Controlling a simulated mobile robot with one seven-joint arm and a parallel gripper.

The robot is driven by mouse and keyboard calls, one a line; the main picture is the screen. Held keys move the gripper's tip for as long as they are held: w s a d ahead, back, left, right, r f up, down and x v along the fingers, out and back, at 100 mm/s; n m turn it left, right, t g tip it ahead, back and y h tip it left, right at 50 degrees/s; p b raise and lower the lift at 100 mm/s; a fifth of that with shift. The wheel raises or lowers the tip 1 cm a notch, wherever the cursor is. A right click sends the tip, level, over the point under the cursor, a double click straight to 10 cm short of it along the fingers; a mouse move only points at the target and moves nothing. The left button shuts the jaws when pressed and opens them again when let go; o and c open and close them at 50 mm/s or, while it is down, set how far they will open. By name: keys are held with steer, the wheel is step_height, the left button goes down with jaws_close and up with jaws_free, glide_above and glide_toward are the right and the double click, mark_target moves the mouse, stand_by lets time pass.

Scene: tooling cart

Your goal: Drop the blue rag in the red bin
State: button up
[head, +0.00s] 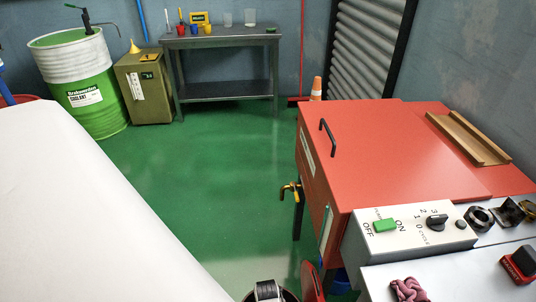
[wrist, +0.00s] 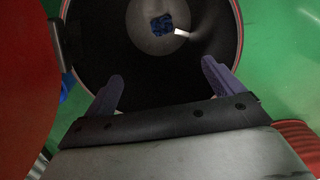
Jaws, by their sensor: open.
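In the wrist view, my gripper (wrist: 161,78) is open, with its two fingers spread and nothing between them, over the mouth of a round bin with a dark inside (wrist: 100,45). The blue rag (wrist: 161,25) lies crumpled on the bin's grey floor, beyond and below my fingertips, touching neither. A small white piece (wrist: 182,33) lies beside it. A large red panel, seemingly the bin's open lid (wrist: 25,75), stands at the left. In the head view, the red lid (head: 312,283) shows at the bottom edge, and the bin is mostly cut off.
A red cabinet (head: 375,145) with a brass tap (head: 290,190) stands right of centre. A control box (head: 410,230) and a mauve rag (head: 408,289) are nearer. A white surface (head: 80,220) fills the left. Green floor (head: 210,170) between is clear.

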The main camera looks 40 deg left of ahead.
step_height(320, 180, up, 14)
steer(key=shift+s, duration=0.15)
stand_by(0.4)
steer(key=shift+f, duration=0.1)
stand_by(0.6)
